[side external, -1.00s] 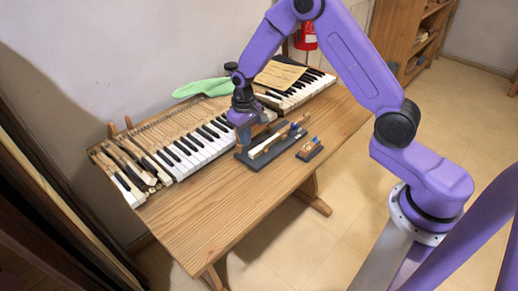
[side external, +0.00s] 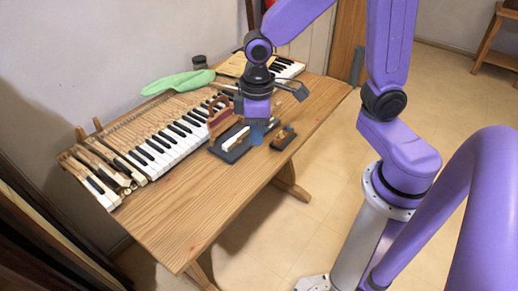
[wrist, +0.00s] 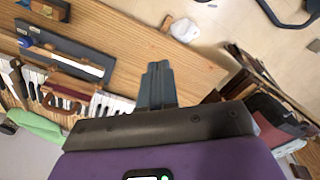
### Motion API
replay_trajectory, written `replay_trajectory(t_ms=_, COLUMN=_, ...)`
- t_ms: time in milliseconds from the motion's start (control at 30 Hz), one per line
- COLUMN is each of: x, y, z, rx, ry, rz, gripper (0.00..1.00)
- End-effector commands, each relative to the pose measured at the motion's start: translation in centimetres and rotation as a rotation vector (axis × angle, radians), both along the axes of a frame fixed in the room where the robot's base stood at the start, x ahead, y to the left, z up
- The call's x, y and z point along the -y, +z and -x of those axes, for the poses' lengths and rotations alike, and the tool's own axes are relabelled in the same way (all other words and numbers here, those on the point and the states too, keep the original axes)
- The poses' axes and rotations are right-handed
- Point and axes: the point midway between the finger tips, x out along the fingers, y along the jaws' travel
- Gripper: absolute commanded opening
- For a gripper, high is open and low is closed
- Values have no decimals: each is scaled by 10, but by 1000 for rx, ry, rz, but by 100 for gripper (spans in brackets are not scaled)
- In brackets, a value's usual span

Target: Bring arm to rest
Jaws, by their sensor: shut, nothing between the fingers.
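My gripper (side external: 257,132) is shut and empty, its blue-grey fingers pointing down over the right part of the wooden table. The shut fingers also show in the wrist view (wrist: 158,68), apart from the objects there. In the side view they overlap the right end of a dark stand (side external: 228,155); contact cannot be told from that view. A white key (side external: 236,138) lies along the stand. It also shows in the wrist view (wrist: 72,61). The piano keyboard (side external: 163,152) lies behind, partly hidden by my gripper.
A reddish wooden arched piece (side external: 211,113) stands behind the stand. A small dark block with parts on it (side external: 283,139) lies to the right. A green cloth (side external: 178,82), a jar (side external: 200,62) and a flat sheet (side external: 232,64) lie at the back. The table's front (side external: 180,220) is clear.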

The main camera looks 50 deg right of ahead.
Motion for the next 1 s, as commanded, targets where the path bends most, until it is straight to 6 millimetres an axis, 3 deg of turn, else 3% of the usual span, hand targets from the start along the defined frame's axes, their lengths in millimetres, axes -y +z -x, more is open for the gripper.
replay_trajectory(t_ms=100, x=6, y=13, z=39, rx=5, ry=109, rz=-5, gripper=0)
replay_trajectory(t_ms=300, x=25, y=26, z=99, rx=8, ry=280, rz=-9, gripper=0)
replay_trajectory(t_ms=500, x=43, y=31, z=137, rx=9, ry=399, rz=-9, gripper=0)
replay_trajectory(t_ms=700, x=50, y=31, z=149, rx=8, ry=438, rz=-9, gripper=0)
replay_trajectory(t_ms=1000, x=49, y=31, z=148, rx=7, ry=437, rz=-8, gripper=0)
